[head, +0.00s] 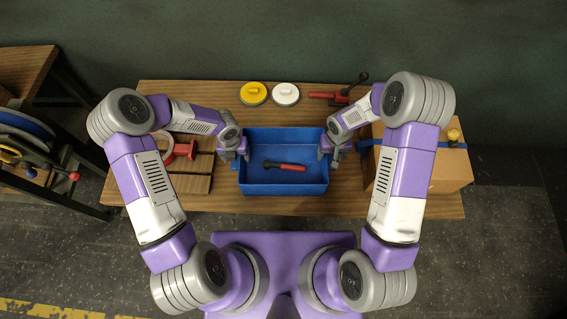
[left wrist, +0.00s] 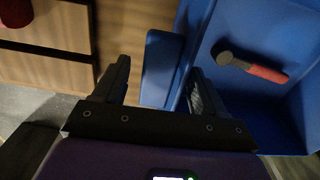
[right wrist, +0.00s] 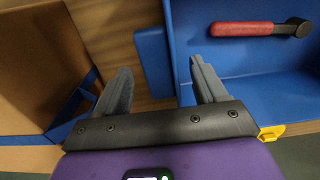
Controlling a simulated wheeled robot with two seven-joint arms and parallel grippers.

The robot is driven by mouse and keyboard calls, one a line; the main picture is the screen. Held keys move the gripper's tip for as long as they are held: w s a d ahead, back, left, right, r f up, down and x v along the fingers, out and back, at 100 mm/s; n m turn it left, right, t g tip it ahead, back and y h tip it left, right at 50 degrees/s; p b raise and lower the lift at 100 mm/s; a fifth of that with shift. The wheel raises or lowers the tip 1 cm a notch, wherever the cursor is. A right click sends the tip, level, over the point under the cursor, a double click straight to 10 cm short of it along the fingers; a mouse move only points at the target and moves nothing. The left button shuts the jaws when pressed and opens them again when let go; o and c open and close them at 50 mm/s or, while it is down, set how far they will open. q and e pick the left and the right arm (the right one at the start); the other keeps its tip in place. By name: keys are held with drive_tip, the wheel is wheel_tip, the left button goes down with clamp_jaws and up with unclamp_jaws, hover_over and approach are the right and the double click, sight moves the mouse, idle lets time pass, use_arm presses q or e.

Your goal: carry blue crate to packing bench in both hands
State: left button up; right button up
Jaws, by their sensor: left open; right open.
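The blue crate (head: 283,190) stands on a wooden table (head: 225,203). A red-handled tool (head: 284,166) lies inside it. My left gripper (head: 234,157) is open at the crate's left side. In the left wrist view a blue side handle (left wrist: 160,70) shows between its fingers, one finger beside the crate wall. My right gripper (head: 334,156) is open at the right side. In the right wrist view the other blue handle (right wrist: 153,62) shows between its fingers. I cannot tell whether any finger touches. Which surface is the packing bench is not clear.
A cardboard box (head: 447,170) with a blue strap stands close on the right. A slatted wooden piece with a red part (head: 182,149) is on the left. Yellow (head: 253,93) and white (head: 286,94) discs and a red clamp (head: 326,96) lie behind. Another wooden bench (head: 25,68) stands far left.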

use_arm(q)
drive_tip(key=shift+f, duration=0.3)
use_arm(e)
drive_tip(key=shift+f, duration=0.3)
use_arm(q)
clamp_jaws()
use_arm(e)
clamp_jaws()
